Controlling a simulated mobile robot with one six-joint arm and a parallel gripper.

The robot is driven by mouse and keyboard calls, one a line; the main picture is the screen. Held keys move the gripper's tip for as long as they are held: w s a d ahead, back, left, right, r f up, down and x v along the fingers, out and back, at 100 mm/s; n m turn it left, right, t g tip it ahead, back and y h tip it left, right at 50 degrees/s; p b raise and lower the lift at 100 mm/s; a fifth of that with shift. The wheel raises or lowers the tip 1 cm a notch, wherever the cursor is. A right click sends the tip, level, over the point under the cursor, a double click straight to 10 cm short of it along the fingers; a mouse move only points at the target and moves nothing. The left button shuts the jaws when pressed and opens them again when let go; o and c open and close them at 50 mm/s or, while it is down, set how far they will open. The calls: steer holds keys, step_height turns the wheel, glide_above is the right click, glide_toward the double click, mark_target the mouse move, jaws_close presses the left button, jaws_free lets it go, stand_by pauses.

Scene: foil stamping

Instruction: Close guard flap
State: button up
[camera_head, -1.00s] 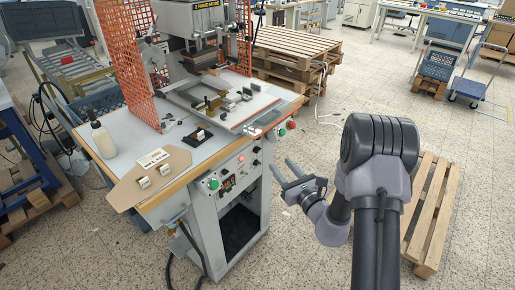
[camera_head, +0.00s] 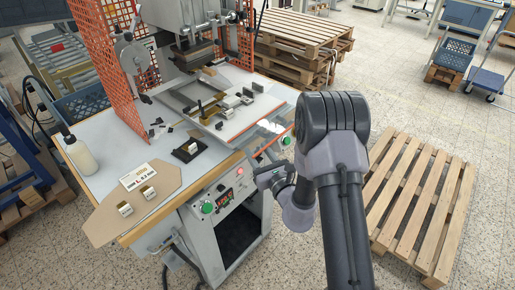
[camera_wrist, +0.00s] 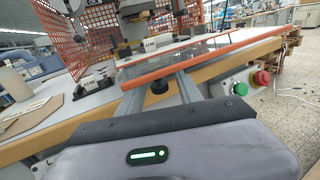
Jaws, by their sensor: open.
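The guard flap (camera_wrist: 215,47) is a clear panel with an orange edge. It lies lowered, near flat, at the front of the press table; it also shows in the head view (camera_head: 267,127).
The press (camera_head: 190,45) stands behind the flap between orange mesh guards (camera_head: 101,50). A green button (camera_wrist: 240,89) and red button (camera_wrist: 261,78) are right of my gripper. A bottle (camera_head: 82,158) stands on the left table. A pallet (camera_head: 425,205) lies on the floor at right.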

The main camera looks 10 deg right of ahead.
steer(key=shift+s, duration=0.1)
steer(key=shift+c, duration=0.8)
jaws_close()
stand_by(0.4)
